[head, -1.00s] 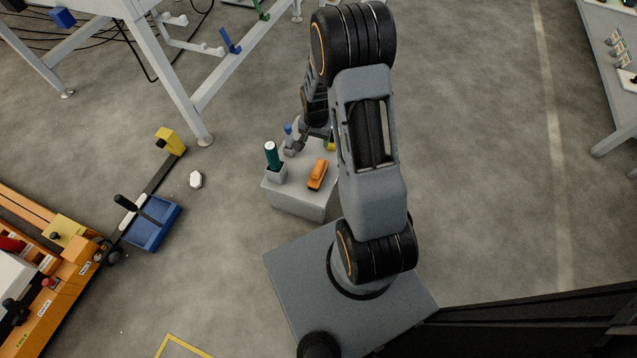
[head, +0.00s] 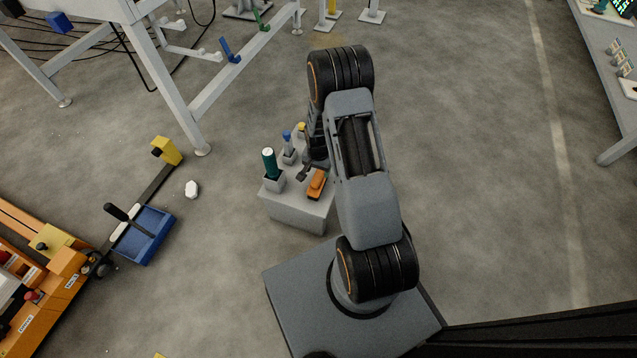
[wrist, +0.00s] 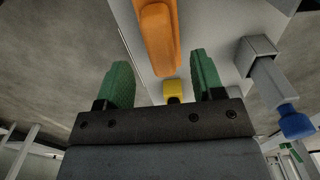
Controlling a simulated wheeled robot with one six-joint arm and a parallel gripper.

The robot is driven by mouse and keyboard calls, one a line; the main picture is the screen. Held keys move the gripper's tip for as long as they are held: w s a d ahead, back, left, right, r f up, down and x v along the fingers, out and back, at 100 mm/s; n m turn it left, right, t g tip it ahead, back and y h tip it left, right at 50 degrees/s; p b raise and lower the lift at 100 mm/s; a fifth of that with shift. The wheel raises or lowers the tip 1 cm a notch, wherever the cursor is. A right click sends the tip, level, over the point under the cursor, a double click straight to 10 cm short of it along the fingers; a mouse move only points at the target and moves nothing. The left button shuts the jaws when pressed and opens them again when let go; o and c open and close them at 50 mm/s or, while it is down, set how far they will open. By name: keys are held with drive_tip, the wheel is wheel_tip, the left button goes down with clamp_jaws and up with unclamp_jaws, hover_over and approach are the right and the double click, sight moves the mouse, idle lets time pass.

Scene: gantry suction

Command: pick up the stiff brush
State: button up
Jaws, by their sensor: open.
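The orange, rounded, elongated thing (head: 317,184), which looks like the stiff brush, lies on top of a light grey box (head: 292,212). It also shows in the wrist view (wrist: 157,35), at top centre, beyond the fingertips. Bristles cannot be made out. My gripper (head: 304,173) is just to the upper left of it in the head view, partly hidden by my arm. In the wrist view my gripper (wrist: 161,72) has its two green fingers spread, with nothing held between them. The orange thing lines up roughly with the gap; contact cannot be told.
A teal cylinder (head: 269,162) stands in a grey holder at the box's left corner. A blue-topped item (head: 287,136) and a yellow item (head: 301,127) stand behind. A white lump (head: 191,189) lies on the floor. A metal frame (head: 165,85) rises behind left; floor at right is clear.

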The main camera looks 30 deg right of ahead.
sight(318, 174)
wheel_tip(318, 174, down, 5)
drive_tip(key=shift+r+b, duration=0.1)
drive_tip(key=shift+b, duration=1)
drive_tip(key=shift+w, duration=0.1)
drive_tip(key=c, duration=1)
drive_tip(key=shift+r, duration=0.15)
